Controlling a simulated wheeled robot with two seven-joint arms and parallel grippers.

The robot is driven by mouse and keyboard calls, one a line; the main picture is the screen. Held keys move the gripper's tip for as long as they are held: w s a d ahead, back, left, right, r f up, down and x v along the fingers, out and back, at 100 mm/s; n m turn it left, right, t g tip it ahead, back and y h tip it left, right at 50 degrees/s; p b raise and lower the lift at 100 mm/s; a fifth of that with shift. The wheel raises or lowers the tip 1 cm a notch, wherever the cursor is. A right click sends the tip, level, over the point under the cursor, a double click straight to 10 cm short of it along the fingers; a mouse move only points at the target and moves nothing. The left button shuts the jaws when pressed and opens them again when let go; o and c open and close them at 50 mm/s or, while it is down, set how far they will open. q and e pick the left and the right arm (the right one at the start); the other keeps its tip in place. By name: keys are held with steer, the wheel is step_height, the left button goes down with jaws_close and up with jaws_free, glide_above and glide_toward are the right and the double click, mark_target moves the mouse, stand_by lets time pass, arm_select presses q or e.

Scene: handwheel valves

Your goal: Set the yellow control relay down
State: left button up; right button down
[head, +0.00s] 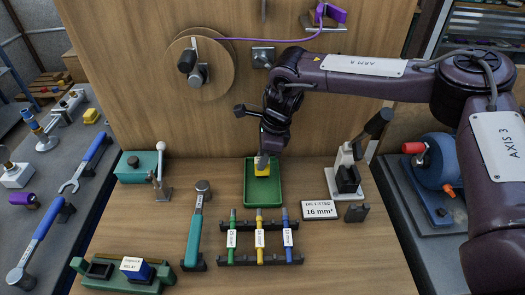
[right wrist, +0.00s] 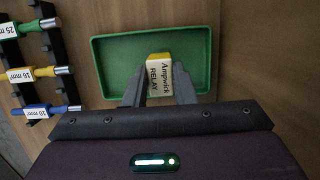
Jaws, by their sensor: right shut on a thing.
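The yellow control relay (head: 261,170) is in my right gripper (head: 264,157), at the green tray (head: 263,196) on the wooden bench. In the right wrist view the relay (right wrist: 159,68), yellow on top with a white "Ampwick RELAY" label, sits between the two dark fingers (right wrist: 158,92). It appears over the inside of the tray (right wrist: 108,66), near the rim closest to the wrist. I cannot tell whether the relay touches the tray floor. Nothing else shows in the tray. My left gripper is not in view.
A rack (head: 260,252) with green, yellow and blue labelled pieces stands in front of the tray. A sign (head: 320,210) and a lever press (head: 347,170) stand to the right. A teal-handled hammer (head: 195,225) and a blue relay (head: 136,268) in a green base are left.

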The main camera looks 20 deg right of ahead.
steer(key=shift+w+d+r, duration=0.1)
steer(key=shift+w+d, duration=0.1)
steer(key=shift+w, duration=0.4)
steer(key=shift+w+d, duration=0.15)
steer(key=shift+w, duration=0.4)
steer(key=shift+w+f+p, duration=0.15)
steer(key=shift+f+p, duration=0.2)
steer(key=shift+p, duration=0.05)
steer(key=shift+f, duration=0.35)
steer(key=c, duration=1.2)
jaws_free()
steer(key=shift+f, duration=0.1)
